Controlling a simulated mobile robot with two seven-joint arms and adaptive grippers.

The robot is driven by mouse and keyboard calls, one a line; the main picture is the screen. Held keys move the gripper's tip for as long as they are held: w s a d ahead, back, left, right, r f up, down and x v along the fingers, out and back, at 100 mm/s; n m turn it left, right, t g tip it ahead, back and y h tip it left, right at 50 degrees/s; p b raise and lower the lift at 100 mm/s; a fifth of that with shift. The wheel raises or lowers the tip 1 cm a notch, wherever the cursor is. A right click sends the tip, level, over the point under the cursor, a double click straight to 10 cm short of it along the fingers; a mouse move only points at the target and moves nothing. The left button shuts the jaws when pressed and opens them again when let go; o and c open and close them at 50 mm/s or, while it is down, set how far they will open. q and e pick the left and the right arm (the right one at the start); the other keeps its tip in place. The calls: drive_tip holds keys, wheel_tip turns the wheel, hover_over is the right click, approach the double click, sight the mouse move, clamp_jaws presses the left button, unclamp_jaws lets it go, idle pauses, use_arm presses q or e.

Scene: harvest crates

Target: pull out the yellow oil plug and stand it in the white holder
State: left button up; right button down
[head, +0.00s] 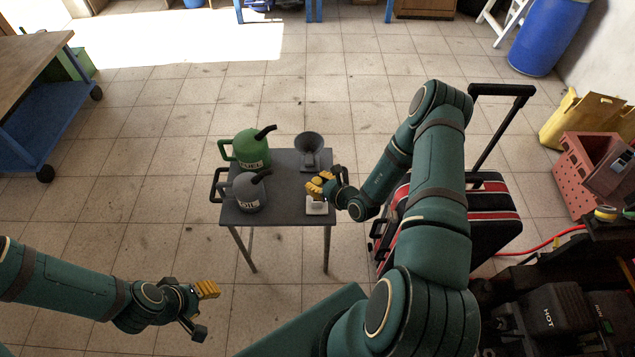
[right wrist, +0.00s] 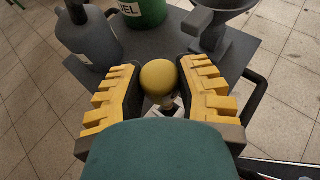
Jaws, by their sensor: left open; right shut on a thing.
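The yellow oil plug (right wrist: 159,77) shows in the right wrist view as a round yellow knob with a dark stem below it. My right gripper (head: 319,186) has its yellow fingers closed on both sides of the knob, over the small grey table. The white holder (head: 316,208) is a small pale block at the table's front right, just below these fingers. Part of it shows under the plug in the right wrist view. I cannot tell whether the stem is seated in it. My left gripper (head: 205,311) is open and empty, low over the floor at the left front.
The grey table (head: 278,212) also carries a green fuel can (head: 250,150), a grey oil can (head: 246,194) and a grey funnel (head: 309,148). A black and red case (head: 490,205) stands right of the table. An engine (head: 545,315) is at the lower right.

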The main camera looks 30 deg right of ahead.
drive_tip(key=shift+f+b, duration=1.6)
drive_tip(key=shift+f, duration=0.6)
drive_tip(key=c, duration=0.6)
unclamp_jaws()
drive_tip(key=shift+s, duration=0.1)
drive_tip(key=v, duration=1.2)
drive_tip(key=shift+r, duration=0.1)
